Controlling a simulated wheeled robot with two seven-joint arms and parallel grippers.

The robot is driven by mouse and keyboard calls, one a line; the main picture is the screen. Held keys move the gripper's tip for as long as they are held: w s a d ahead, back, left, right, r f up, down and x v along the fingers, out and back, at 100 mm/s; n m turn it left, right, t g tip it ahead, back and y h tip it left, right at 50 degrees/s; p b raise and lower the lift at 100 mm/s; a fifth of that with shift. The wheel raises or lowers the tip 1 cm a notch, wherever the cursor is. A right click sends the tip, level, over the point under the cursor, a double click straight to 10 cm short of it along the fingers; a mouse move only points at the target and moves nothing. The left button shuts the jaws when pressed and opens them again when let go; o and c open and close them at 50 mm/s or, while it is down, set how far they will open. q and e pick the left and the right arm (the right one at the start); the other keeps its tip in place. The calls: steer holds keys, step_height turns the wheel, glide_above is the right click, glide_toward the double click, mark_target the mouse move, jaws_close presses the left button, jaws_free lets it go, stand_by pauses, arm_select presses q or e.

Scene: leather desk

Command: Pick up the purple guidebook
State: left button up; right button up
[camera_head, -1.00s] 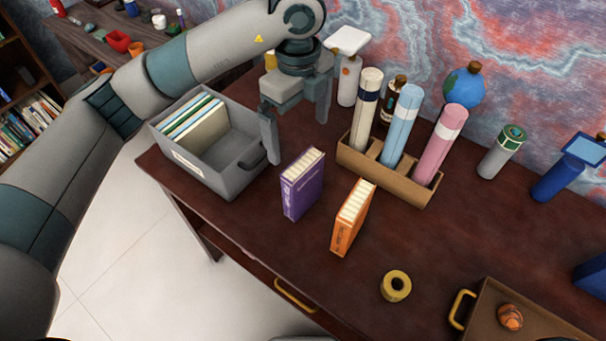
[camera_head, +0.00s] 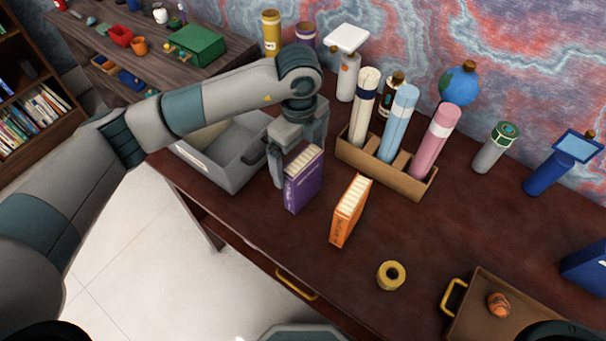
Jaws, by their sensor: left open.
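The purple guidebook (camera_head: 304,184) stands upright on the dark desk, left of the orange book, its cream page edges facing up. My left gripper (camera_head: 296,160) is open, pointing down at the guidebook's far side. One finger shows at the book's left edge; the other is behind or beyond the book, partly hidden. I cannot tell whether either finger touches it. My right gripper is not in view.
An orange book (camera_head: 350,211) stands close to the right. A grey bin (camera_head: 232,172) is to the left, under my arm. A wooden holder (camera_head: 413,176) with several tubes stands behind. A yellow tape roll (camera_head: 391,275) and a brown tray (camera_head: 478,321) are in front right.

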arm_select(q)
steer(key=shift+f, duration=1.25)
steer(key=shift+p, duration=0.4)
steer(key=shift+s+d+f+p, duration=0.15)
steer(key=shift+s+f+p, duration=0.1)
steer(key=shift+f+p, duration=0.35)
steer(key=f+p, duration=0.1)
steer(key=f, duration=0.1)
steer(key=shift+s+d+f+p, duration=0.2)
steer(key=shift+f+p, duration=0.15)
steer(key=shift+f, duration=0.65)
steer(key=c, duration=1.4)
